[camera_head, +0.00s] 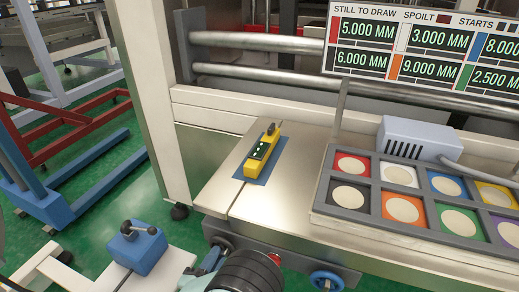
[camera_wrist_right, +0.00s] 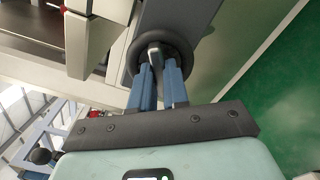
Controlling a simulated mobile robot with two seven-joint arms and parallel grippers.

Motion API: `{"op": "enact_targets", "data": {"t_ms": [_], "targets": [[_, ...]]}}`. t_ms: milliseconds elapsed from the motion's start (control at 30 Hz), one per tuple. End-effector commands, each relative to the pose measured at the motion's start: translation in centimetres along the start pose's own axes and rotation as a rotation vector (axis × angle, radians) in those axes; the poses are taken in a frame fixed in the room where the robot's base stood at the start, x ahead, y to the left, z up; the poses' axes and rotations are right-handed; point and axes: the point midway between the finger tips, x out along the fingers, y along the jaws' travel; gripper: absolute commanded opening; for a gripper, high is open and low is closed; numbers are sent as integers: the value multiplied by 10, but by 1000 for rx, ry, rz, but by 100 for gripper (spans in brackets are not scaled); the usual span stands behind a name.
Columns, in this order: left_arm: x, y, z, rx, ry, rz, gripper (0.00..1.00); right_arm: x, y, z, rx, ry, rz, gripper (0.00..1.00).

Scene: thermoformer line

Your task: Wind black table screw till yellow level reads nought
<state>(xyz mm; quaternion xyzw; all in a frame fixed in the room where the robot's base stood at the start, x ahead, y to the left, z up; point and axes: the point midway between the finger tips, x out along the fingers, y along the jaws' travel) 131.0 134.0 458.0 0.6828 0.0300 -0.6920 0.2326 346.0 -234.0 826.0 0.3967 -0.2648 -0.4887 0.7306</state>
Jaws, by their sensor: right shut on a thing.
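The yellow level (camera_head: 262,170) lies on a blue pad on the metal table top, with a dark strip showing small pale-green marks. I cannot read its value. The black table screw (camera_head: 216,238) is at the table's front edge, partly hidden by my right arm. In the right wrist view its round black wheel (camera_wrist_right: 188,52) faces the gripper. My right gripper (camera_head: 209,260) is at this wheel; in the wrist view its blue fingers (camera_wrist_right: 158,68) are shut on a grey piece at the wheel's middle. My left gripper is not in view.
A blue handwheel (camera_head: 326,280) is to the right on the same front edge. A grey tray (camera_head: 318,208) of coloured squares with pale discs sits on the table's right. A blue block with a dark handle (camera_head: 138,248) stands at the lower left. A readout board (camera_head: 425,50) hangs above.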

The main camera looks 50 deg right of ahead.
Motion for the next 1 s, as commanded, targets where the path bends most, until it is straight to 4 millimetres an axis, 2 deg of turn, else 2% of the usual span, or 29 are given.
{"op": "enact_targets", "data": {"t_ms": [333,700,733,800,1000], "targets": [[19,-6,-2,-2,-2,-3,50,0,-1,-1,190,-1,2,0],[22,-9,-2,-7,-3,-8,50,0,0,-1,217,-3,5,0],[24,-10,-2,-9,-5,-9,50,0,0,-1,217,-3,5,21],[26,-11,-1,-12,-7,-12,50,0,-1,-2,217,-2,4,44],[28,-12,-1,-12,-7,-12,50,0,-3,-3,213,-1,2,45]]}}
